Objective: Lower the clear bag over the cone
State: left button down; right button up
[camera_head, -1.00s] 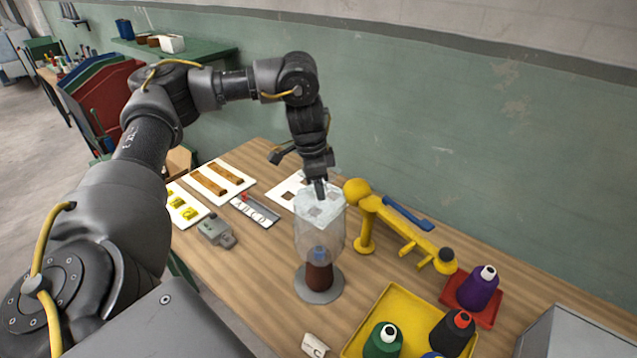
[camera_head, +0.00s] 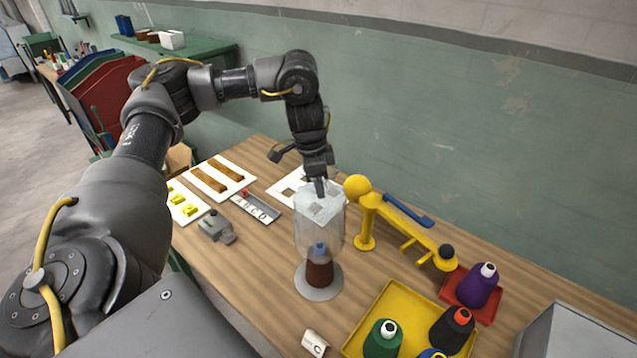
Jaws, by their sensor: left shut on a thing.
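The clear bag (camera_head: 318,228) hangs upright from my left gripper (camera_head: 319,188), which is shut on its closed top end. The brown cone (camera_head: 319,273) with a blue tip stands on a round grey base (camera_head: 320,291) on the table. The bag is around the upper part of the cone, and the blue tip shows through the film. The bag's lower rim lies near the cone's middle; whether it touches the cone cannot be told. My right gripper is not in view.
A yellow stand (camera_head: 365,215) with a ball top is close to the bag's right. A yellow tray (camera_head: 378,310) with several cones and a red tray (camera_head: 458,297) with a purple cone are at right. A grey-green device (camera_head: 216,227) sits left. Bare wood lies between.

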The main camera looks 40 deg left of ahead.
pick_arm(q)
jog(key=shift+f, duration=0.1)
jog(key=shift+f+b, duration=2.1)
jog(key=shift+f, duration=1.8)
jog(key=shift+f+b, duration=1.3)
jog(key=shift+f, duration=1.25)
jog(key=shift+f+b, duration=1)
jog(key=shift+f, duration=1.3)
